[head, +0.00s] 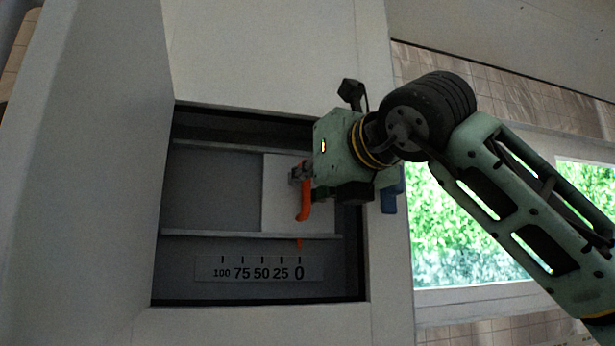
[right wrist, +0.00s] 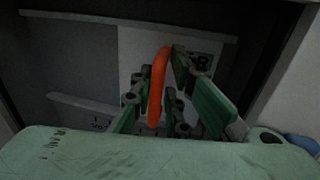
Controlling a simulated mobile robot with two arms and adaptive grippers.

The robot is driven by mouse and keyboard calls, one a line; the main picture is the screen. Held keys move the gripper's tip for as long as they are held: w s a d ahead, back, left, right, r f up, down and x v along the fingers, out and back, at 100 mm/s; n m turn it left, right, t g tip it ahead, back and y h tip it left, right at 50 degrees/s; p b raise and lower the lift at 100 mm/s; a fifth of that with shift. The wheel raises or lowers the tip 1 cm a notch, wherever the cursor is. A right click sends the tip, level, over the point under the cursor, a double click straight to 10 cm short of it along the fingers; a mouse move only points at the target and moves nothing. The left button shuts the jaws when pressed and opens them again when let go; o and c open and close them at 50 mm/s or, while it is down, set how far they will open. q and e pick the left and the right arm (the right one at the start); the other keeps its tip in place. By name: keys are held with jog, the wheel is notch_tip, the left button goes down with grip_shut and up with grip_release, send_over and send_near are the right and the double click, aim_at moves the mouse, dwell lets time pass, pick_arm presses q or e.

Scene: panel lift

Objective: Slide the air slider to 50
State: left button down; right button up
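The air slider is a pale sliding panel (head: 283,190) at the right end of its track in a wall recess. Its curved orange handle (head: 304,203) stands out from the panel and also shows in the right wrist view (right wrist: 158,88). An orange pointer (head: 299,245) below it lines up with 0 on the scale plate (head: 258,269), marked 100, 75, 50, 25, 0 from left to right. My right gripper (head: 305,175) is at the handle. In the right wrist view its fingers (right wrist: 166,92) stand on either side of the handle; whether both press on it is unclear. My left gripper is out of view.
Two horizontal rails (head: 220,235) bound the track, with free space left of the panel. An open white door (head: 90,170) stands left of the recess. A blue part (head: 392,195) sits right of the recess, partly behind my right gripper.

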grip_shut()
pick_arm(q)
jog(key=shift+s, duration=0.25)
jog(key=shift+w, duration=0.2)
pick_arm(e)
jog(key=shift+s+a, duration=0.1)
jog(key=shift+a, duration=0.05)
jog(key=a, duration=0.2)
jog(key=s+a, duration=0.1)
jog(key=a, duration=0.1)
jog(key=a+b, duration=0.1)
jog(key=a, duration=0.1)
jog(key=shift+s+a, duration=0.1)
jog(key=shift+s, duration=0.25)
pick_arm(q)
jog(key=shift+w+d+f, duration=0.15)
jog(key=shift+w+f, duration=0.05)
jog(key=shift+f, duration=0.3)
pick_arm(e)
jog(key=shift+d, duration=0.2)
jog(key=o, duration=0.6)
grip_release()
jog(key=shift+d, duration=0.15)
